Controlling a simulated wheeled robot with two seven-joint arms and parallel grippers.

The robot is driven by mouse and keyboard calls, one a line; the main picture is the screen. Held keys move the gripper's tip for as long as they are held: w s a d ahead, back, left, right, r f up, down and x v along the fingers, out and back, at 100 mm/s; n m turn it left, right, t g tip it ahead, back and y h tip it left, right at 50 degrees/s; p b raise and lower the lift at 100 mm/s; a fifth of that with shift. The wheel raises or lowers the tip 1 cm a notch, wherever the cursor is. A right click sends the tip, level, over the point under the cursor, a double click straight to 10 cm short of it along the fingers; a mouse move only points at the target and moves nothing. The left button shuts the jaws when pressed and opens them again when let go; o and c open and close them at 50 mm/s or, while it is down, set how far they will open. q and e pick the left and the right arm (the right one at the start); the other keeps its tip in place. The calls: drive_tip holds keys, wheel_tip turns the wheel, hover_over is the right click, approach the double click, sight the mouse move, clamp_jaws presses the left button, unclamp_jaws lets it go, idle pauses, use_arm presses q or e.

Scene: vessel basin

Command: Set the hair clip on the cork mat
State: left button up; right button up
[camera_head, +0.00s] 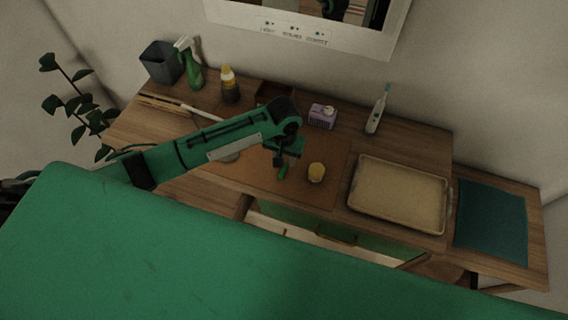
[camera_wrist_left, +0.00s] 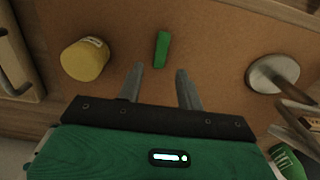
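The green hair clip (camera_wrist_left: 162,50) lies on the brown cork mat (camera_wrist_left: 215,45), just past the fingertips in the left wrist view. In the head view the small green clip (camera_head: 283,173) shows under my left gripper (camera_head: 282,160), on the mat (camera_head: 316,197). In the wrist view my left gripper (camera_wrist_left: 160,72) is open, with a gap between its two fingers and nothing between them. The clip is in line with that gap. My right gripper is in neither view.
A yellow jar (camera_head: 316,173) stands close by on the mat; a round metal-topped thing (camera_wrist_left: 272,73) is on the other side. A beige tray (camera_head: 398,194) and a teal cloth (camera_head: 491,218) lie to the right. A purple box (camera_head: 322,116) and toothbrush (camera_head: 377,112) stand behind.

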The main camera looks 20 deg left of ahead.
sight(284, 167)
use_arm(q)
wheel_tip(284, 167, up, 8)
drive_tip(key=b, duration=0.1)
drive_tip(key=shift+f, duration=0.2)
idle(0.4)
